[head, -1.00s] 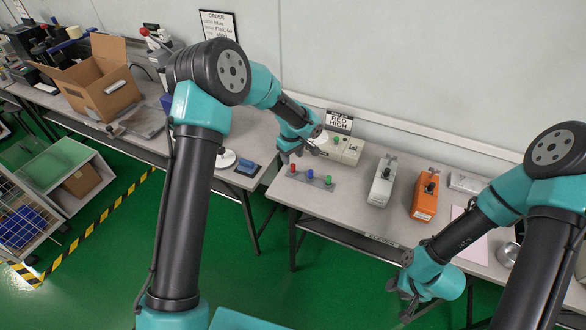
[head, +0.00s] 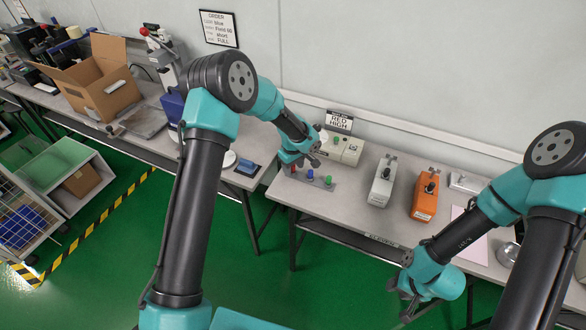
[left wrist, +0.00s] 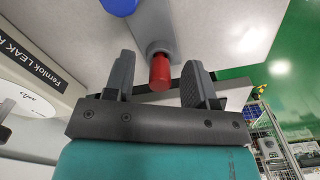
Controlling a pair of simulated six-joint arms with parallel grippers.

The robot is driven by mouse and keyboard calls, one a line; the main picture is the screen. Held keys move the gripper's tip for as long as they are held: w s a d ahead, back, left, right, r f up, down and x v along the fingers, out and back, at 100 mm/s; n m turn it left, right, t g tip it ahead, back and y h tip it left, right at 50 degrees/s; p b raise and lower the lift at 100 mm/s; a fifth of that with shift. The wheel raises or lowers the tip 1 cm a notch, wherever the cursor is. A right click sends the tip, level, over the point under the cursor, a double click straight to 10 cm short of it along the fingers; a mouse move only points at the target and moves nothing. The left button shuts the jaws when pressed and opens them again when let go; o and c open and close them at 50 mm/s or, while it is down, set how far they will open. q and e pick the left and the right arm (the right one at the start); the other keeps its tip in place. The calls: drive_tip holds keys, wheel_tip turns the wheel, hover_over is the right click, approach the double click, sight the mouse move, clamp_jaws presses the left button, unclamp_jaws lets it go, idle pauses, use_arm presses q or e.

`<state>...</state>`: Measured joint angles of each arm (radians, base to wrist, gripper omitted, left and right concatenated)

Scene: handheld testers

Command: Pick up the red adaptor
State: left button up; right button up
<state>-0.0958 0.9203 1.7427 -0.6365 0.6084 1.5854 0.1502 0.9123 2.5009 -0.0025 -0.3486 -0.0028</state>
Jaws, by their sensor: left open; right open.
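The red adaptor (left wrist: 160,72) stands in a grey holder strip (left wrist: 155,22) in the left wrist view. In the head view it shows as a small red spot (head: 292,168) at the strip's left end, partly hidden by my gripper. A blue adaptor (head: 310,174) and a green adaptor (head: 328,180) stand beside it. My left gripper (left wrist: 160,78) is open, with its fingers on either side of the red adaptor in the picture; I cannot tell whether they touch it. My right gripper (head: 401,295) is open and empty, in front of the table at the right.
A pale tester (head: 345,148) stands behind the strip under a "RED HIGH" sign (head: 339,121). A grey handheld tester (head: 382,182) and an orange one (head: 426,196) stand to the right. The table's front edge is close to the strip.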

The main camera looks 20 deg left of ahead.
use_arm(q)
drive_tip(key=shift+c, duration=0.3)
clamp_jaws()
drive_tip(key=shift+r, duration=0.1)
drive_tip(key=shift+r, duration=0.6)
drive_tip(key=shift+s+d+r, duration=0.1)
drive_tip(key=shift+s+r, duration=0.1)
drive_tip(key=shift+r, duration=0.35)
drive_tip(key=shift+s+r, duration=0.15)
drive_tip(key=shift+r, duration=0.4)
drive_tip(key=s+d+r, duration=0.1)
drive_tip(key=s+d, duration=0.3)
drive_tip(key=s, duration=1)
drive_tip(key=shift+s+r, duration=0.2)
drive_tip(key=shift+s, duration=0.15)
drive_tip(key=shift+d, duration=0.1)
